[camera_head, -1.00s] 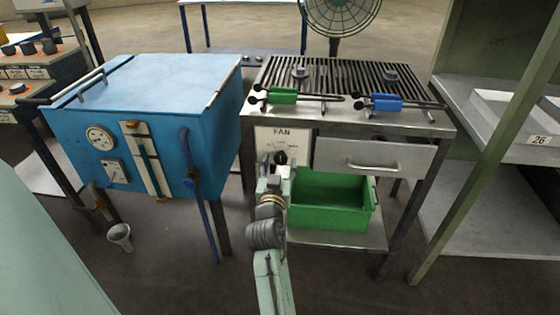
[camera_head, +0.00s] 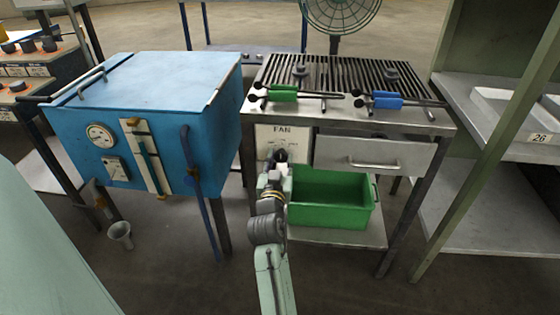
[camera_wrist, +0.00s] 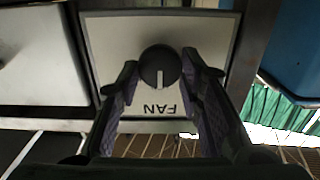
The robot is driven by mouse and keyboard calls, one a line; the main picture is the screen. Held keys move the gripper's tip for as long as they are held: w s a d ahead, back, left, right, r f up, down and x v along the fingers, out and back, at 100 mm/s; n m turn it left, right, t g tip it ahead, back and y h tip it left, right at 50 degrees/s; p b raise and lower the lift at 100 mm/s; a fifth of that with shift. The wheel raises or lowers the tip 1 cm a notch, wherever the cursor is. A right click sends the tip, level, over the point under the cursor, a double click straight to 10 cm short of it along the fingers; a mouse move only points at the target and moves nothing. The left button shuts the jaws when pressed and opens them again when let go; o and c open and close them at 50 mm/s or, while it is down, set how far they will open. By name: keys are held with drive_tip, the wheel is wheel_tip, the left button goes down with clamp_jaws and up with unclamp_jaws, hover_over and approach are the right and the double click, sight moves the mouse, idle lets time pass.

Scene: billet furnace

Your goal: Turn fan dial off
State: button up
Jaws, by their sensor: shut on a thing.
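The fan dial (camera_wrist: 160,64) is a round black knob with a pale pointer line. It sits on a pale panel marked FAN (camera_head: 284,134), which appears upside down in the wrist view. In that view the line points down toward the lettering. My gripper (camera_wrist: 160,80) has one finger on each side of the dial and is shut on it. In the head view my gripper (camera_head: 277,164) is at the panel and partly covers the dial.
A drawer with a bar handle (camera_head: 374,164) is right of the panel, above a green bin (camera_head: 335,212). Two tongs with green and blue grips lie on the grate above. A blue furnace box (camera_head: 150,120) stands to the left.

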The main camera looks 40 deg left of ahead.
drive_tip(key=shift+c, duration=0.7)
drive_tip(key=n+p, duration=0.1)
drive_tip(key=n, duration=0.3)
drive_tip(key=shift+n+p, duration=0.3)
drive_tip(key=shift+p, duration=0.1)
drive_tip(key=shift+a+n+p, duration=0.1)
drive_tip(key=shift+n+p, duration=0.75)
drive_tip(key=shift+n, duration=1.15)
drive_tip(key=shift+f, duration=0.1)
drive_tip(key=o, duration=1.2)
drive_tip(key=shift+c, duration=0.2)
